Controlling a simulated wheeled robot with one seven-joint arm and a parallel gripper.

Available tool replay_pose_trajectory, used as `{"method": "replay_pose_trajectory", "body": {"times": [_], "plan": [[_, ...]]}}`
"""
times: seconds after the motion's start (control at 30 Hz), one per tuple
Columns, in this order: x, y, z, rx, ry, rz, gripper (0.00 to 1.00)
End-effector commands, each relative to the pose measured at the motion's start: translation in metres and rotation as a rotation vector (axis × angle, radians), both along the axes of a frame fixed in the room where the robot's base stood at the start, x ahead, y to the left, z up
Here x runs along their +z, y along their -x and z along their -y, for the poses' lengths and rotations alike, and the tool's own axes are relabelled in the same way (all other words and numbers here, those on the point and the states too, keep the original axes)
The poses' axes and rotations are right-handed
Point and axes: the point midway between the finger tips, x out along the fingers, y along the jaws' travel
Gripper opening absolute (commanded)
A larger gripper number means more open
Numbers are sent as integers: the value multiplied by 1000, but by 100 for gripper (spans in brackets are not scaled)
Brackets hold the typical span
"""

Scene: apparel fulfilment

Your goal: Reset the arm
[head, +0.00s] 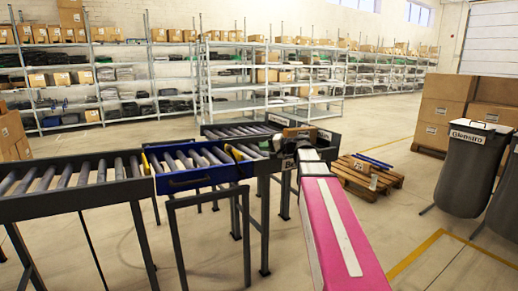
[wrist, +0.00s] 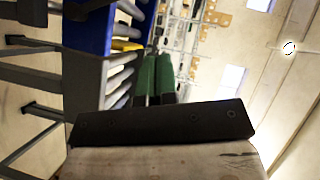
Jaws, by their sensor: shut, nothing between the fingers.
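My arm shows in the head view as a pink link with a pale stripe, reaching forward from the bottom right. At its far end my gripper (head: 278,143) is over the right part of the roller conveyor, seen small and partly hidden by my wrist. In the wrist view its green fingers (wrist: 154,78) are close together, with nothing seen between them. A dark bar and a worn pale surface fill the bottom of the wrist view; I cannot tell what they belong to.
A pallet (head: 365,177), cartons (head: 440,113) and a grey bin (head: 468,170) stand to the right. Shelving (head: 270,80) lines the back; the floor between is clear.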

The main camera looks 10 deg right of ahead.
Motion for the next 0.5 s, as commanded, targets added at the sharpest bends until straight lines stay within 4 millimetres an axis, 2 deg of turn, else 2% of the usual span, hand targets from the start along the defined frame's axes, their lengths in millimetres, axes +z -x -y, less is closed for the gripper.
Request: {"method": "replay_pose_trajectory", "body": {"times": [0.33,0.43,0.5], "plan": [[-2,1,0,1,4,-3,0],[-17,7,-4,4,36,-23,0],[-39,15,-8,11,87,-53,0]]}}
